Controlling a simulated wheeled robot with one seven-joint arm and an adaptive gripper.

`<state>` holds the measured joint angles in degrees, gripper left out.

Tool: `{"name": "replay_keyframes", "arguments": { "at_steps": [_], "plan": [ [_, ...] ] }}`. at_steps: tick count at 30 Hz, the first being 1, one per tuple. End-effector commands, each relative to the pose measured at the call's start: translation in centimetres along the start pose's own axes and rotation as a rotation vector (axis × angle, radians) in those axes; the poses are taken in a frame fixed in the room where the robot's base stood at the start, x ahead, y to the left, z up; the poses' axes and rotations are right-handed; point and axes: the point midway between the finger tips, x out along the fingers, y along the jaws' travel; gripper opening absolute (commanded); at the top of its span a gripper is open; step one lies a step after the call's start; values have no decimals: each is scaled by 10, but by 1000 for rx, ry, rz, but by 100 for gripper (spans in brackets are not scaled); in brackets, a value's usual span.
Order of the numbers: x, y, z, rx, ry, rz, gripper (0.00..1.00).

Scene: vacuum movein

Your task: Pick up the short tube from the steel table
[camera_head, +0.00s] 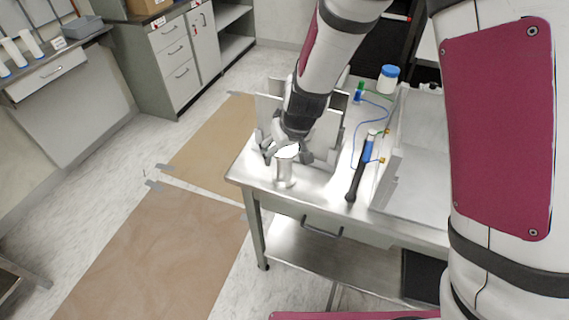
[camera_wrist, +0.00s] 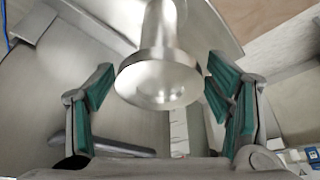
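The short tube (camera_head: 285,172) is a shiny metal tube with a wider flange, standing near the front left corner of the steel table (camera_head: 318,199). My gripper (camera_head: 287,154) is at the tube's upper end in the head view. In the wrist view the tube (camera_wrist: 158,62) appears centred, its round flanged end facing the camera. The exact depth of the fingers along the tube is hard to tell.
Upright metal plates (camera_head: 327,135) stand behind my gripper. A black-and-blue handled tool (camera_head: 357,177) with a blue cable lies to the right, beside a large metal box (camera_head: 414,150). A blue-capped jar (camera_head: 388,79) stands at the back.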

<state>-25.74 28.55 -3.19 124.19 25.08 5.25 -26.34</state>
Motion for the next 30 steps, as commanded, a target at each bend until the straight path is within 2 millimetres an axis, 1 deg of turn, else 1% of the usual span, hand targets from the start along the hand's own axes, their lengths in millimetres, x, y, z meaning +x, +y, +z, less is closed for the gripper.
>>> {"name": "replay_keyframes", "arguments": {
  "at_steps": [1,2,3,5,6,8,9,16,19,23,28,29,30],
  "plan": [
    [0,0,0,0,0,0,54],
    [0,0,0,0,0,0,47],
    [0,0,0,0,0,0,38],
    [0,0,0,0,0,0,24],
    [0,0,0,0,0,0,15],
    [0,0,0,0,0,0,2],
    [-1,0,-1,0,3,0,0],
    [-1,0,-1,0,3,0,0],
    [-5,0,-3,-1,4,0,0],
    [-16,0,-8,-1,5,0,0],
    [-34,-1,-16,-2,7,0,0],
    [-37,-2,-13,-3,4,0,0],
    [-38,-4,-7,-2,2,0,0]
  ]
}}
